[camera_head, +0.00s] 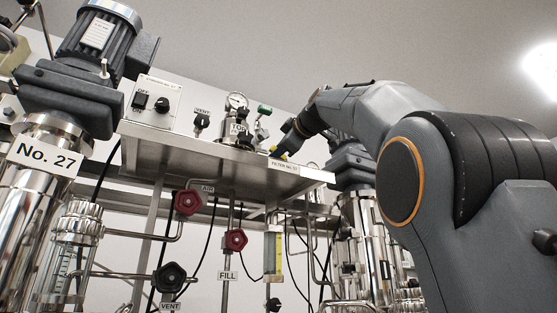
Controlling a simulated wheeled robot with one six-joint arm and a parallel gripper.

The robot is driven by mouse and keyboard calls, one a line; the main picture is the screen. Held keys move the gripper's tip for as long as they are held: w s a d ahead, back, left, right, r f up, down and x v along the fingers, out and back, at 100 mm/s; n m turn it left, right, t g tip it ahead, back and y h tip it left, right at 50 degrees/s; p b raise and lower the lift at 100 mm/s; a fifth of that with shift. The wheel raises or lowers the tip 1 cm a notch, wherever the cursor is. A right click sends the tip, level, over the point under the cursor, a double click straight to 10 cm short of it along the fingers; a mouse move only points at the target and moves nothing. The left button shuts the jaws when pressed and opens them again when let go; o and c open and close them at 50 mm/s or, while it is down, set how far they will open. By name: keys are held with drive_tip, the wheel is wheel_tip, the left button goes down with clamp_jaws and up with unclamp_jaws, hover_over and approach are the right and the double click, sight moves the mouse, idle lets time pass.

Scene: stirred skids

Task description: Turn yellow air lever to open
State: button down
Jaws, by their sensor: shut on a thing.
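A small bit of the yellow air lever (281,157) shows at the far end of my arm, just above the front edge of the steel shelf. My gripper (284,148) is at the lever and shut on it. The gripper is small and dark in this view. It hides most of the lever, so I cannot tell which way the lever points.
The steel shelf (220,153) carries a switch box (154,103), a pressure gauge (237,101) and a green-handled valve (264,109) close left of my gripper. Red knobs (188,202) (236,240) and a black knob (171,277) sit on pipes below. A motor (97,40) stands left.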

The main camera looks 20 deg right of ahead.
drive_tip(key=shift+a+f+n+b, duration=0.2)
drive_tip(key=shift+f+n+b, duration=0.3)
drive_tip(key=shift+n+b, duration=0.25)
drive_tip(key=c, duration=1.6)
unclamp_jaws()
drive_tip(key=shift+o, duration=0.2)
drive_tip(key=shift+s+d+b, duration=0.2)
drive_tip(key=shift+s+b, duration=0.1)
drive_tip(key=shift+s, duration=1)
drive_tip(key=shift+s+d+b, duration=0.15)
drive_tip(key=shift+s+b, duration=0.15)
drive_tip(key=shift+s, duration=0.95)
drive_tip(key=shift+s+d+b, duration=0.2)
drive_tip(key=shift+s+b, duration=0.1)
drive_tip(key=shift+s, duration=1)
